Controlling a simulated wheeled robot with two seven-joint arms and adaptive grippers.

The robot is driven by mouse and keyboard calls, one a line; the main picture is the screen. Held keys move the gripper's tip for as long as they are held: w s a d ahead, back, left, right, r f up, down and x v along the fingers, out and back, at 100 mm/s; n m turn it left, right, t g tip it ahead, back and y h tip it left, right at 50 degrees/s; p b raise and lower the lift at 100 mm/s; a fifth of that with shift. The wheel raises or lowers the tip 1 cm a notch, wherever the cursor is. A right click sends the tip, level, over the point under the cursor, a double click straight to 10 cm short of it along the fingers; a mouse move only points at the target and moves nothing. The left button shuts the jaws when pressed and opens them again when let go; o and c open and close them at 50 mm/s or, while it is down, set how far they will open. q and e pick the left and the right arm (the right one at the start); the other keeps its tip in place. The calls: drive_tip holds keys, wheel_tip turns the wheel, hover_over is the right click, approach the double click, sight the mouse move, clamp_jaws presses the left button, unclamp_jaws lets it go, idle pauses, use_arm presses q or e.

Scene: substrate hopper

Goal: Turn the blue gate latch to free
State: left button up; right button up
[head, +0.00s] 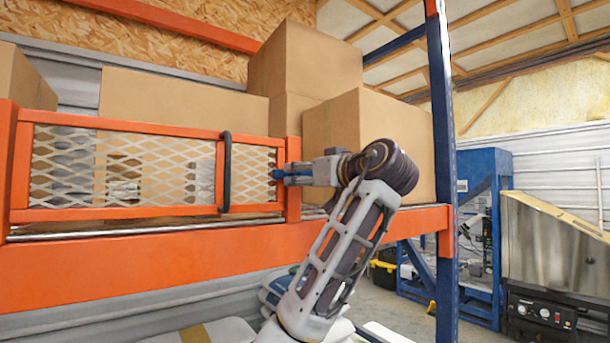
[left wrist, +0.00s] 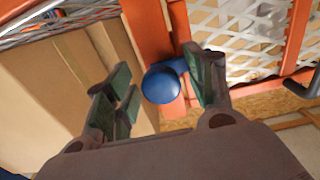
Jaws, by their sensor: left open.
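The blue gate latch (head: 278,174) sits on the orange post at the right end of the mesh gate (head: 150,170). In the left wrist view its round blue knob (left wrist: 161,84) faces the camera, with a short blue arm reaching toward the gate side. My left gripper (head: 298,172) is at the latch, level with it. In the left wrist view my left gripper (left wrist: 163,80) is open, with one finger on each side of the knob. The right finger overlaps the latch's arm in the picture; I cannot tell whether it touches. My right gripper is not in view.
A dark upright handle (head: 226,172) stands on the gate, left of the latch. Cardboard boxes (head: 340,125) stand on the shelf behind, above the orange beam (head: 150,262). A blue rack upright (head: 444,130) stands to the right. Open floor lies beyond it.

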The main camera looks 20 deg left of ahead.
use_arm(q)
drive_tip(key=shift+c, duration=0.4)
drive_tip(key=c, duration=1)
drive_tip(key=shift+m+b, duration=0.3)
drive_tip(key=shift+m, duration=0.3)
drive_tip(key=m+b, duration=0.1)
drive_tip(key=m, duration=0.2)
drive_tip(key=shift+s, duration=0.1)
drive_tip(key=m+b, duration=0.1)
drive_tip(key=m, duration=0.3)
drive_tip(key=m+b, duration=0.1)
drive_tip(key=m, duration=0.4)
drive_tip(key=shift+a, duration=0.1)
drive_tip(key=shift+r+m+b, duration=0.1)
drive_tip(key=shift+m+b, duration=0.35)
drive_tip(key=shift+m, duration=1.95)
